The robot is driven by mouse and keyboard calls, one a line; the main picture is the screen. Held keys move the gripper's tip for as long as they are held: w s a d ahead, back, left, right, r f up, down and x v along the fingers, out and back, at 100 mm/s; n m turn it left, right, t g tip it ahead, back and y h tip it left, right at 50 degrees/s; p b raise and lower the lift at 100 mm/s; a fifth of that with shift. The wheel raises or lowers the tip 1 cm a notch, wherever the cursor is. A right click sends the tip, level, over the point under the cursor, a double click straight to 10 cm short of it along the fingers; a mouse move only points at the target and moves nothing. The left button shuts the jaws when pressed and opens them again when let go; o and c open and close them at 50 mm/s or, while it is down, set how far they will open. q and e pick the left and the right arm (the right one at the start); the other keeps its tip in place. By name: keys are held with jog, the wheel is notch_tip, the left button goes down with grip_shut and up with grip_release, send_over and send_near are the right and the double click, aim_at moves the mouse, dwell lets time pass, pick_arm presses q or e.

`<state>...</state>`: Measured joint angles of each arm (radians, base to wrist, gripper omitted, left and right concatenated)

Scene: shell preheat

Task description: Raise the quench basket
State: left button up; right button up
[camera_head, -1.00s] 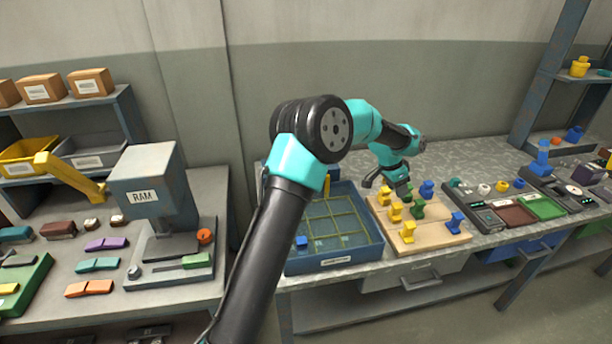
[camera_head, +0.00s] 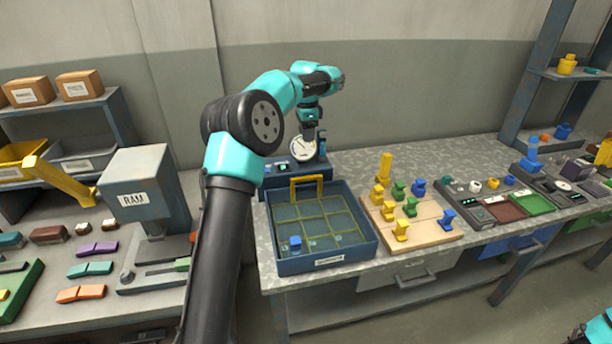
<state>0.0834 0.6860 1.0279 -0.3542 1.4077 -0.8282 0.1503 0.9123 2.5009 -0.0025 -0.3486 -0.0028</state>
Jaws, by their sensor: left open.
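The quench basket looks like the yellow wire grid (camera_head: 315,222) low inside a blue tank (camera_head: 330,262), with an upright yellow handle (camera_head: 307,180) at the tank's back edge. A small blue block (camera_head: 295,242) sits in a front-left cell of the grid. My left gripper (camera_head: 318,140) is open, beyond and above the handle, beside a round white dial (camera_head: 302,148) on a blue unit. It appears to hold nothing. Part of my right arm's end (camera_head: 598,332) shows in the bottom right corner, cut off by the frame; its jaws are not clear.
A wooden board (camera_head: 425,228) with several yellow, green and blue pieces stands right of the tank. Farther right are trays (camera_head: 510,212). A grey press marked RAM (camera_head: 140,190) stands left on another bench.

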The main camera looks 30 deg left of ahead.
aim_at(306, 177)
pick_arm(q)
notch_tip(306, 177, down, 17)
jog(key=shift+f, duration=0.1)
dwell(0.5)
grip_shut()
dwell(0.4)
